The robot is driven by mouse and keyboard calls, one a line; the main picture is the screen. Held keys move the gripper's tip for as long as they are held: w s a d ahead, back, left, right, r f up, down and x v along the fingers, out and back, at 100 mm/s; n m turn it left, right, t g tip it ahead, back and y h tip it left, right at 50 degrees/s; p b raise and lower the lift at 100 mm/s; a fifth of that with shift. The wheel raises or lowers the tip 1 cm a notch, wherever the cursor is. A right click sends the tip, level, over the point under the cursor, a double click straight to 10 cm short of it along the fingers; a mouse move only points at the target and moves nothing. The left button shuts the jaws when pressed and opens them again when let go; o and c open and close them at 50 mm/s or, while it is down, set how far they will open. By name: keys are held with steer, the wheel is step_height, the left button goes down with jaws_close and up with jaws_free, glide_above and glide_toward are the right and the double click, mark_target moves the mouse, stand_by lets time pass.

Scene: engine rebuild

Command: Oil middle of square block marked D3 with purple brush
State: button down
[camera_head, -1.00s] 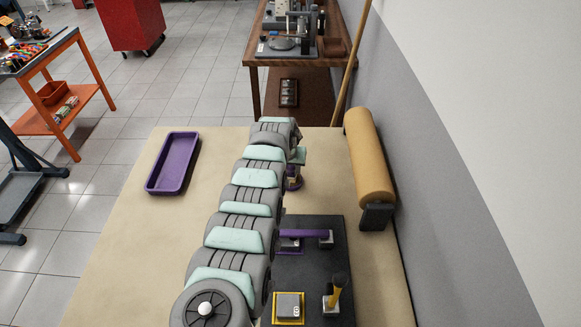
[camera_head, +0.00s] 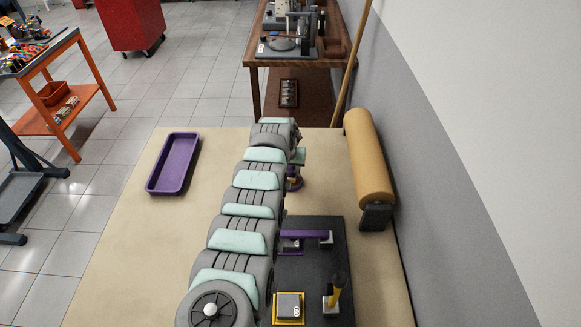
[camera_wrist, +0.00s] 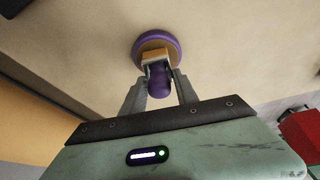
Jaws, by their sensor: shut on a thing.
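My gripper (camera_wrist: 161,95) is shut on the handle of the purple brush (camera_wrist: 160,82) in the wrist view. The brush's head end meets a round purple dish (camera_wrist: 143,41) with a brown inside; I cannot tell how deep the tip sits. In the head view the dish (camera_head: 293,184) shows below my gripper, partly hidden. A square grey block (camera_head: 289,305) in a yellow frame sits on the dark mat, with a small mark I cannot read. Another block (camera_head: 289,246) by purple parts is partly hidden by my arm; no D3 is readable.
The dark mat (camera_head: 315,265) lies on the beige table (camera_head: 130,240). A yellow-handled brush (camera_head: 336,288) stands on its right part. A purple tray (camera_head: 173,163) lies far left. A tan roll (camera_head: 369,160) lies along the wall side. The table's left part is clear.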

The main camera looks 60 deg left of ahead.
steer(key=shift+r+p, duration=2.5)
steer(key=shift+r, duration=0.85)
